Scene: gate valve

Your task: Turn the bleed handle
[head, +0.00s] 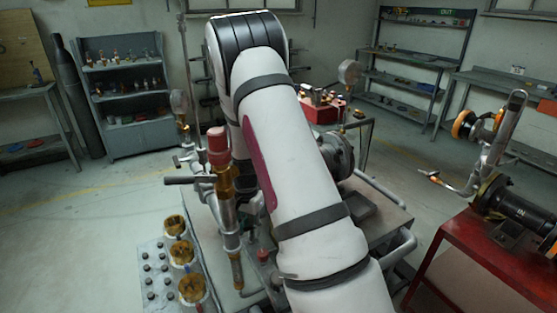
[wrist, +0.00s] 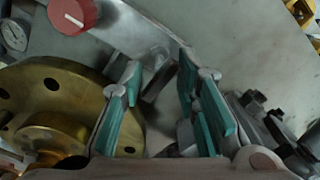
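In the wrist view, my gripper (wrist: 158,72) is open, its two teal-padded fingers apart. A grey bar-like metal part (wrist: 156,84) shows between and beyond the fingertips; I cannot tell whether it is the bleed handle or whether a finger touches it. A large brass flange (wrist: 52,88) lies close by the left finger. A red knob (wrist: 71,12) is at the top left. In the head view, my arm hides my gripper and the middle of the pipework. A brass fitting with a red cap (head: 219,147) and a grey side bar (head: 188,180) stands left of my arm.
A pressure gauge (wrist: 14,35) is at the left of the wrist view. Dark fittings (wrist: 268,120) lie right of the right finger. In the head view, a red bench (head: 452,262) with a black motor-like unit stands right, and grey shelves (head: 123,95) stand back left.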

